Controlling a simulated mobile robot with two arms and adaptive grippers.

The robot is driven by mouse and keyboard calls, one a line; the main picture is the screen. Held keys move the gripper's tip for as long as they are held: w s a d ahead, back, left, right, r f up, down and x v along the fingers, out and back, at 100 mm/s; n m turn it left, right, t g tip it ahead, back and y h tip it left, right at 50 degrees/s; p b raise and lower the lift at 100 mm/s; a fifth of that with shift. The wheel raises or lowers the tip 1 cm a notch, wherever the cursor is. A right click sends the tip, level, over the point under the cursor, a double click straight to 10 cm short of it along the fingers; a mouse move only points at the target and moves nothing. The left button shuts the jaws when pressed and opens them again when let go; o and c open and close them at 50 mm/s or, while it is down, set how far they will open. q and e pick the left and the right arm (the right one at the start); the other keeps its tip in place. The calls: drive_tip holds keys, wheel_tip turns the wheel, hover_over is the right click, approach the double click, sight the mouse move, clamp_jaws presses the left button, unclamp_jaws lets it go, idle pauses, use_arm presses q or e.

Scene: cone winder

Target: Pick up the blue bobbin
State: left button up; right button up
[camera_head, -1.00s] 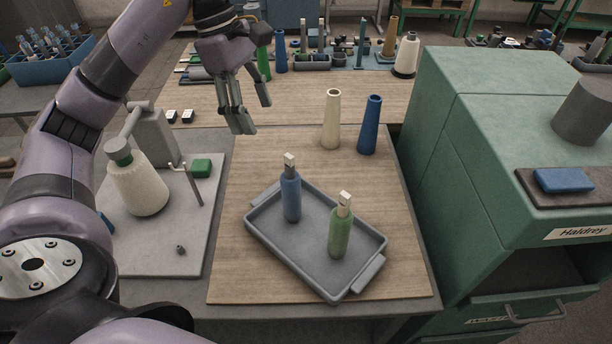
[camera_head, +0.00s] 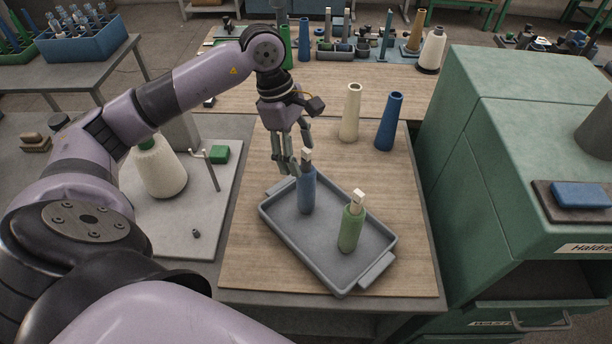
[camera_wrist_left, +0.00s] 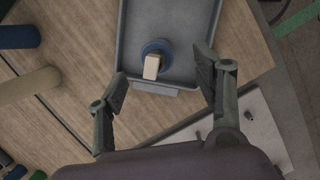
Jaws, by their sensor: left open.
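The blue bobbin (camera_head: 307,190) stands upright in the grey tray (camera_head: 284,258), with a pale block-shaped top. A green bobbin (camera_head: 351,228) with a similar pale top stands in the same tray to its right. My left gripper (camera_head: 291,166) is open and empty, pointing down just behind and left of the blue bobbin's top. In the left wrist view the blue bobbin (camera_wrist_left: 157,47) is seen from above, ahead of and between the spread fingers (camera_wrist_left: 165,88), apart from them. My right gripper is not in view.
A cream cone (camera_head: 350,113) and a dark blue cone (camera_head: 389,122) stand behind the tray. A green cabinet (camera_head: 485,180) borders the right. A yarn cone (camera_head: 160,168) and thin metal post (camera_head: 211,172) stand left. Bare wood lies around the tray.

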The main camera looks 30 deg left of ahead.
sight(306, 187)
use_arm(q)
drive_tip(key=x, duration=0.2)
drive_tip(key=p+x, duration=0.1)
drive_tip(key=x, duration=0.1)
drive_tip(key=shift+w+d+f, duration=0.15)
drive_tip(key=shift+w+d, duration=0.1)
drive_tip(key=c, duration=1.1)
drive_tip(key=shift+o, duration=0.2)
